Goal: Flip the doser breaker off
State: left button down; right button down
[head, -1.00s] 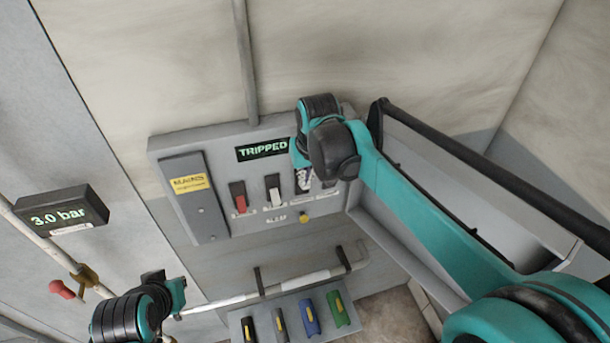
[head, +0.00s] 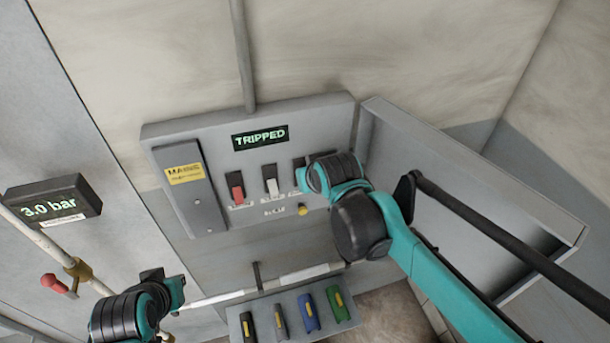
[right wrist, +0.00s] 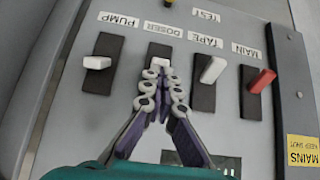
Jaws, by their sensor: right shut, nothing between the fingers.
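The doser breaker, a dark slot with a small white lever (right wrist: 160,63), sits between pump and tape in the right wrist view, where the labels appear upside down. My right gripper (right wrist: 161,80) is shut and empty, its fingertips over the doser slot right by the lever; contact is unclear. In the head view my right wrist covers part of the doser breaker (head: 299,163) and hides the pump breaker and the fingers. My left gripper (head: 172,290) is at the lower left, away from the panel; its fingers are not clear.
The tape breaker (right wrist: 213,69) and red main breaker (right wrist: 262,80) neighbour it on one side, the pump breaker (right wrist: 97,62) on the other. A display (head: 260,137) reads TRIPPED. A grey open door (head: 460,180) stands right; a rack of coloured handles (head: 296,318) is below.

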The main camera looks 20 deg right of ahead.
jog(key=f+t+b, duration=0.1)
jog(key=t+b, duration=0.1)
jog(key=s+f+t+b, duration=0.1)
jog(key=f+t+b, duration=0.1)
jog(key=t, duration=0.1)
jog(key=shift+w, duration=0.1)
dwell(0.4)
jog(key=shift+w+r, duration=0.3)
jog(key=shift+w, duration=0.35)
jog(key=shift+s, duration=0.1)
jog(key=shift+r, duration=0.1)
